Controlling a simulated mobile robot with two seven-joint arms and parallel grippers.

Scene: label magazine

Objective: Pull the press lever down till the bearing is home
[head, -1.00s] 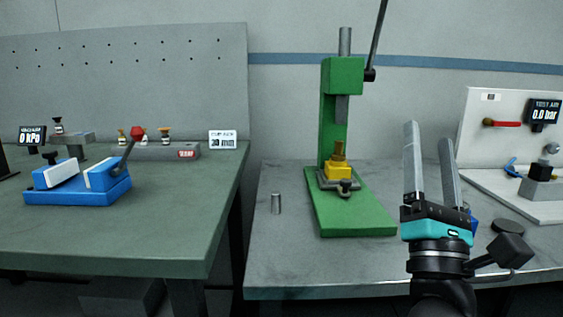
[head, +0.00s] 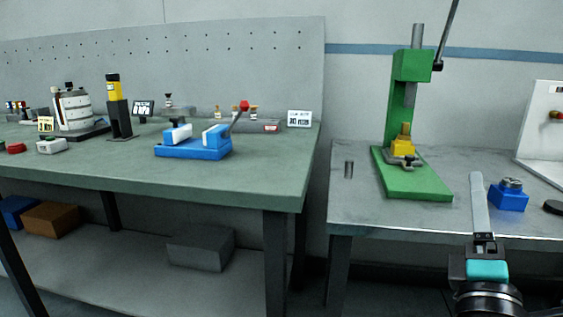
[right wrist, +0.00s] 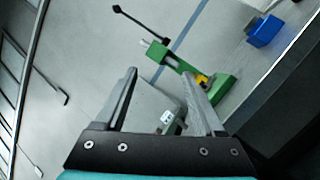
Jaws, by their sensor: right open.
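The green press (head: 424,112) stands on the grey table to the right. Its dark lever (head: 449,30) points up and slightly right from the press head, past the top edge of the view. A yellow block (head: 403,147) with a brass-coloured piece on top sits on the press base under the ram (head: 410,94). I cannot make out the bearing's depth. My right gripper (head: 480,204) is in front of the press, lower right, apart from it. In the right wrist view its two fingers (right wrist: 167,98) are spread and empty, and the press (right wrist: 172,58) shows beyond them with its lever (right wrist: 137,23).
A blue block (head: 509,198) with a round metal top sits right of the press base, near my right gripper. A small metal cylinder (head: 349,169) stands left of the press. A green-topped bench (head: 150,172) with a blue vise (head: 193,150) fills the left, with a gap between the tables.

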